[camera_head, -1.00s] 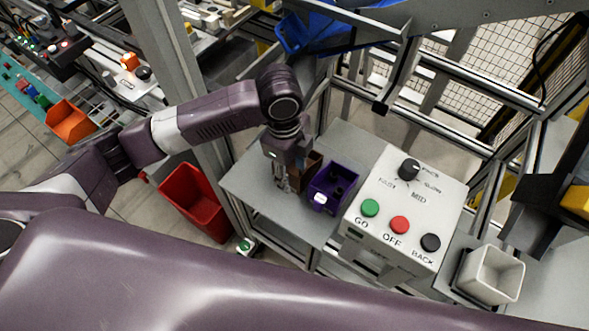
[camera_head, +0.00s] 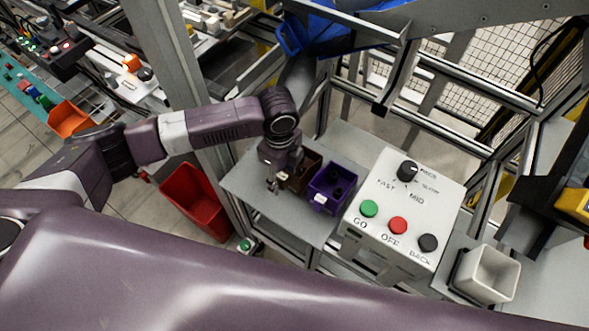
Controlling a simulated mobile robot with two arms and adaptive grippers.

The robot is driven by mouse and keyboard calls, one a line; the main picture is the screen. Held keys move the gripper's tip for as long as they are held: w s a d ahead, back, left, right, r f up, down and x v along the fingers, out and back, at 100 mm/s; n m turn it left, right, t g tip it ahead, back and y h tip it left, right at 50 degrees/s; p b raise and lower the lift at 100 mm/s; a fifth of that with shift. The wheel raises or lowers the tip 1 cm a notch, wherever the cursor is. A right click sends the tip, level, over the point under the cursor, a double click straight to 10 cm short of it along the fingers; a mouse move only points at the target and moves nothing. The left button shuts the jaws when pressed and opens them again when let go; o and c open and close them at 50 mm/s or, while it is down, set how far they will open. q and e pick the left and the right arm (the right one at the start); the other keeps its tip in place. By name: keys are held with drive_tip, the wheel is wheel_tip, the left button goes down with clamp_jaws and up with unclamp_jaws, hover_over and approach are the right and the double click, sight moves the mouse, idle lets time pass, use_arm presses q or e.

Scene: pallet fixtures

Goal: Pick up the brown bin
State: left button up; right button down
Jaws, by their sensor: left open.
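The brown bin (camera_head: 303,177) stands on the grey table, directly left of a purple bin (camera_head: 332,187) that has dark items in it. My left gripper (camera_head: 271,186) points down at the left side of the brown bin, and its fingers are small in view. It is open and holds nothing that I can see. The wrist hides part of the brown bin's left and rear side. I cannot tell whether a finger touches the bin. My right gripper is not in view.
A control box (camera_head: 405,205) with green, red and black buttons stands right of the purple bin. A white bin (camera_head: 487,275) is at lower right. A red bin (camera_head: 196,203) stands lower, left of the table (camera_head: 292,222). The table's front is clear.

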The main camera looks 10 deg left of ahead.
use_arm(q)
drive_tip(key=shift+c, duration=0.4)
clamp_jaws()
drive_tip(key=shift+r, duration=0.15)
